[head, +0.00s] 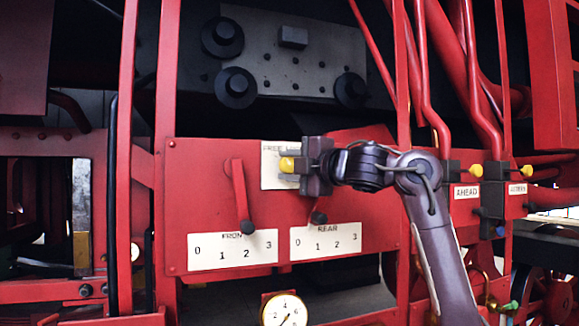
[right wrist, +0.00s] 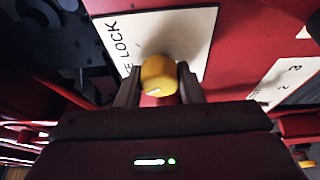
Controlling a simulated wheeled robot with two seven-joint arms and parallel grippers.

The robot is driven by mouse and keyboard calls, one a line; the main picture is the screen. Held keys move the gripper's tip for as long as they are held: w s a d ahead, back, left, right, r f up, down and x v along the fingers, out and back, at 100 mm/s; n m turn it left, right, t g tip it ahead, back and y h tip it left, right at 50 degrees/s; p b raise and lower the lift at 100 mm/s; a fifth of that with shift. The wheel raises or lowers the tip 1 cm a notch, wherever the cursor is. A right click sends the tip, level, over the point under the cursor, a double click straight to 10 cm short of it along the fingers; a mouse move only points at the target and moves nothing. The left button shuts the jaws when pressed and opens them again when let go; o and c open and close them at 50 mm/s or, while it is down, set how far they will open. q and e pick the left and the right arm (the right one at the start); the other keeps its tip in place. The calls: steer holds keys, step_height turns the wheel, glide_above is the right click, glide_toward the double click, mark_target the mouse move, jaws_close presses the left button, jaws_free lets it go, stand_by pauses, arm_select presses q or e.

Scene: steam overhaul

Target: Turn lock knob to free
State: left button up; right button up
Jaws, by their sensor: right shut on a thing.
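The yellow lock knob (head: 288,165) stands in front of a white label plate (head: 271,180) on the red panel. The plate's lettering is partly covered by my gripper; "FREE" shows in the head view, and "LOCK" shows on the plate (right wrist: 185,33) in the right wrist view. My right gripper (head: 290,165) reaches in from the right and is shut on the knob. In the right wrist view the knob (right wrist: 158,76) sits between the two fingers, one on each side. The knob's exact turn cannot be told. My left gripper is not in view.
Two red levers with black knobs, front (head: 240,195) and rear (head: 320,207), stick out below over numbered plates. A pressure gauge (head: 284,310) is at the bottom. Yellow-knobbed valves (head: 476,170) and red pipes are at the right. A red upright (head: 403,100) stands near my right arm.

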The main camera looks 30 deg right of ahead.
steer(key=shift+n+g, duration=0.3)
steer(key=shift+n, duration=0.7)
steer(key=o, duration=1)
steer(key=shift+c, duration=0.2)
steer(key=s+d+b, duration=0.1)
steer(key=s+b, duration=0.2)
steer(key=s, duration=0.4)
steer(key=shift+s+r+b, duration=0.15)
steer(key=shift+s+b, duration=0.15)
